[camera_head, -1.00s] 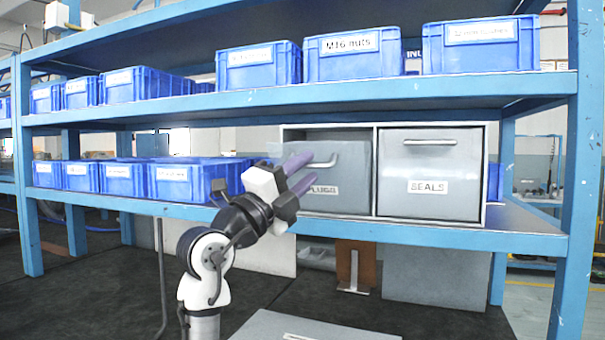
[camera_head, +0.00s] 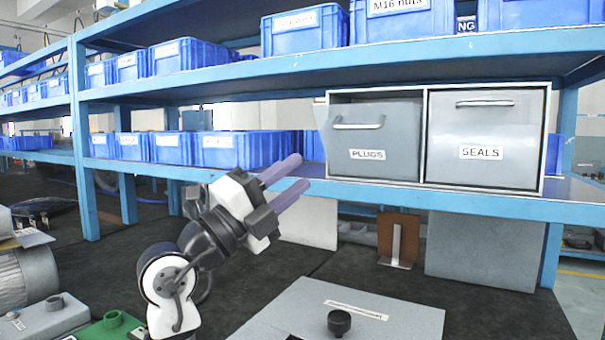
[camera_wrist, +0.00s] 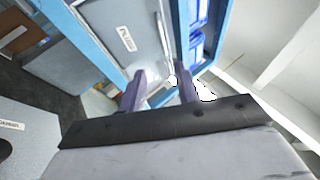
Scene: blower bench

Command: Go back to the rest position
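My gripper (camera_head: 290,183) is raised in front of the shelf, its two purple fingers apart with nothing between them. It also shows in the wrist view (camera_wrist: 160,92), the fingers spread and empty. The PLUGS drawer (camera_head: 385,128) is to the right of the fingertips, apart from them. Its front looks angled and sits somewhat out of its cabinet, but how far is hard to tell. The PLUGS drawer also shows in the wrist view (camera_wrist: 118,45). The SEALS drawer (camera_head: 487,165) beside it is closed.
Blue bins (camera_head: 225,150) line the shelves, one labelled M16 nuts (camera_head: 390,22). The blue shelf edge (camera_head: 420,194) runs behind my gripper. A grey panel with a black knob (camera_head: 285,308) lies at the front. A motor (camera_head: 25,275) and a green part (camera_head: 105,327) are at lower left.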

